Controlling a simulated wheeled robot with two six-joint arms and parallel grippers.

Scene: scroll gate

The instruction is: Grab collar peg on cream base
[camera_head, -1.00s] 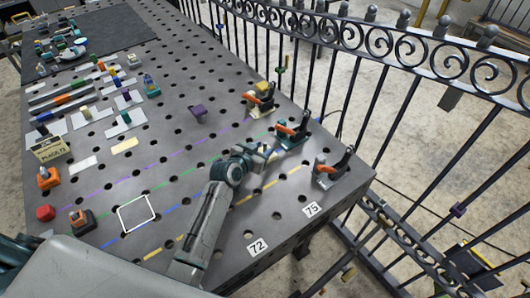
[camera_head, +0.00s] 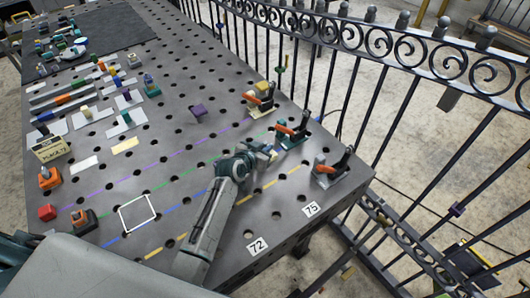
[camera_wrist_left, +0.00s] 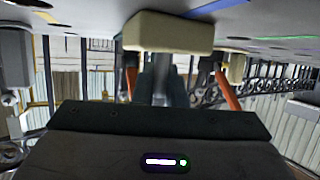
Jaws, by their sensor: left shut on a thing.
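The cream base (camera_wrist_left: 168,33) is a pale rounded block at the top of the left wrist view, where the table surface also lies at the top. A grey upright peg (camera_wrist_left: 160,64) runs from it toward my gripper. My left gripper (camera_wrist_left: 162,88) has its teal fingers closed around this peg. In the head view my left gripper (camera_head: 265,152) is low over the right part of the table, beside the teal-based clamp (camera_head: 292,131). The peg and cream base are too small and covered to make out there. My right gripper is not in view.
An orange-handled clamp with a cream pad (camera_head: 260,98) and a grey clamp (camera_head: 330,168) stand along the table's right edge. A scrollwork gate (camera_head: 400,60) stands beyond. The table (camera_head: 170,135) around the white square outline is mostly bare.

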